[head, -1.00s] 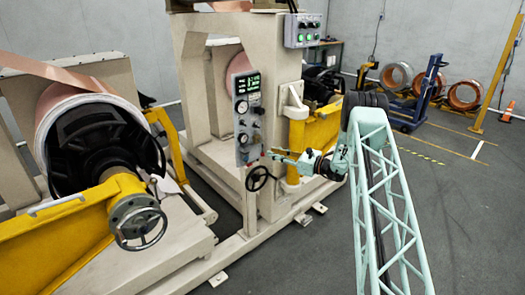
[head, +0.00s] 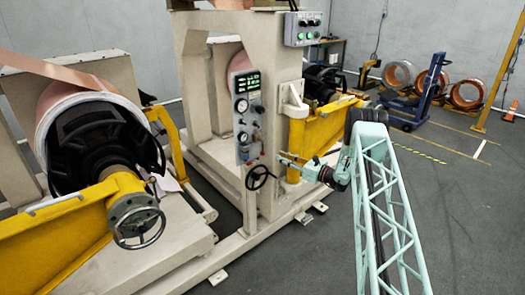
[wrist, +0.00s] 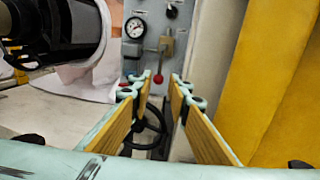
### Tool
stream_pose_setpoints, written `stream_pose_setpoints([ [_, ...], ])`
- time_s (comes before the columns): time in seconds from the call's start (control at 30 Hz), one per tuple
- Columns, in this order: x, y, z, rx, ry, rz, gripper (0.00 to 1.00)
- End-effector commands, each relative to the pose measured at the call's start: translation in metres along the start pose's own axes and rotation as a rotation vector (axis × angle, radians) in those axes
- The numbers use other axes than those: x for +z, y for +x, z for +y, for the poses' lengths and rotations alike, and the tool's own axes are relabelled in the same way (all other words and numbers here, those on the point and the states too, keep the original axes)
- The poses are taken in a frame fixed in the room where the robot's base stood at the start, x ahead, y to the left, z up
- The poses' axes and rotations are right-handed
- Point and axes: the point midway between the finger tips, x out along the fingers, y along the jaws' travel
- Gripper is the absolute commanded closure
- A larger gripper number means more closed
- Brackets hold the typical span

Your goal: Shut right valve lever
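In the wrist view, a brass valve (wrist: 167,46) sits on the grey panel, with a thin lever ending in a red ball (wrist: 158,78). The lever hangs roughly downward from the valve. My gripper (wrist: 164,78) is open, its yellow-padded fingers spread with nothing between the pads. The red ball appears in the gap between the fingertips, but I cannot tell how far beyond them it lies. In the head view, my gripper (head: 284,159) points left toward the control panel (head: 246,140), with a gap between them. The lever is too small to make out there.
A black handwheel (head: 259,176) stands below the panel and shows behind the fingers in the wrist view (wrist: 150,125). A yellow beam (head: 318,130) lies just behind my gripper. A large copper roll (head: 85,105) stands at left. The floor at right is mostly open.

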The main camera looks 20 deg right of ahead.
Motion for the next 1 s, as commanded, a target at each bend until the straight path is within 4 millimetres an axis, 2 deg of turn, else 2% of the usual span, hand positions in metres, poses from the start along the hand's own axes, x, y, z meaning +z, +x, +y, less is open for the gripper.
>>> stream_pose_setpoints([
  [0.27,-0.001,0.019,0.0,0.001,-0.002,0.0,0.83],
  [1.0,0.0,0.113,0.001,0.002,-0.001,-0.001,0.83],
])
